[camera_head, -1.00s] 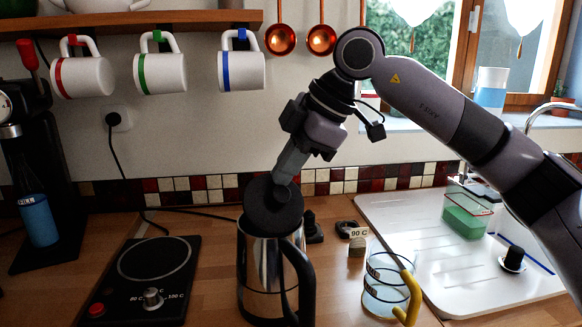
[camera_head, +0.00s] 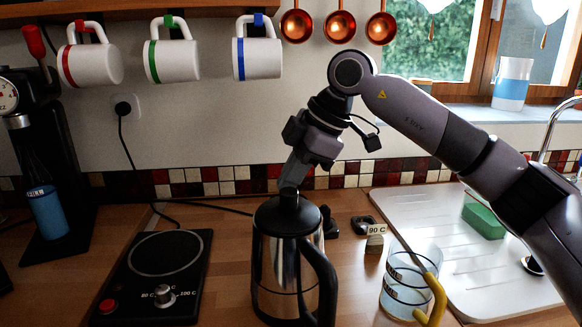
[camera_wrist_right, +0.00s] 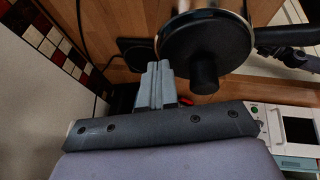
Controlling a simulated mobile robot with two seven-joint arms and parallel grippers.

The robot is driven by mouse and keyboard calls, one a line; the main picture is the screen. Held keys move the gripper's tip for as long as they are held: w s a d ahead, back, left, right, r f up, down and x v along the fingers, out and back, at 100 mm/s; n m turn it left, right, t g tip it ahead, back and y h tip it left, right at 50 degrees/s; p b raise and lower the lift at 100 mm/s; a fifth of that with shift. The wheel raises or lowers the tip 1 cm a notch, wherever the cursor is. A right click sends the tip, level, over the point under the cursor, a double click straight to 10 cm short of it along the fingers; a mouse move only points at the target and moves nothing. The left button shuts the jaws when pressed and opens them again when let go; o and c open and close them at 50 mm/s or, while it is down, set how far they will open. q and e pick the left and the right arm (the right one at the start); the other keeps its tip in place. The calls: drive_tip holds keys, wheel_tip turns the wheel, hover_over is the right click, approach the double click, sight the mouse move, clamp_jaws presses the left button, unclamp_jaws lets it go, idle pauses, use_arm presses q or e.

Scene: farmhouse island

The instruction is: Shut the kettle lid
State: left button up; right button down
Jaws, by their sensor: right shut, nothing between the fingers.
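The steel kettle (camera_head: 274,266) stands upright on the wooden counter, its black handle (camera_head: 322,275) to the right. Its black lid (camera_head: 284,217) lies about flat on the rim in the head view; a small remaining gap cannot be ruled out. The lid (camera_wrist_right: 200,38) also shows in the right wrist view as a dark disc with a short black knob (camera_wrist_right: 205,77). My right gripper (camera_head: 287,191) is shut and empty, pointing down at the lid's far side. Its fingertips (camera_wrist_right: 156,68) are close to the lid's edge; contact is unclear. My left gripper is out of view.
A hot plate (camera_head: 160,262) is left of the kettle. A glass jug (camera_head: 398,285) with a yellow handle and a "90 C" tag (camera_head: 376,230) are to the right. Mugs (camera_head: 258,58) and copper ladles (camera_head: 340,25) hang above. A white sink board (camera_head: 440,235) lies at right.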

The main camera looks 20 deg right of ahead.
drive_tip(key=shift+f, duration=0.25)
idle(0.4)
drive_tip(key=v, duration=0.7)
drive_tip(key=shift+r, duration=0.15)
drive_tip(key=shift+w, duration=0.15)
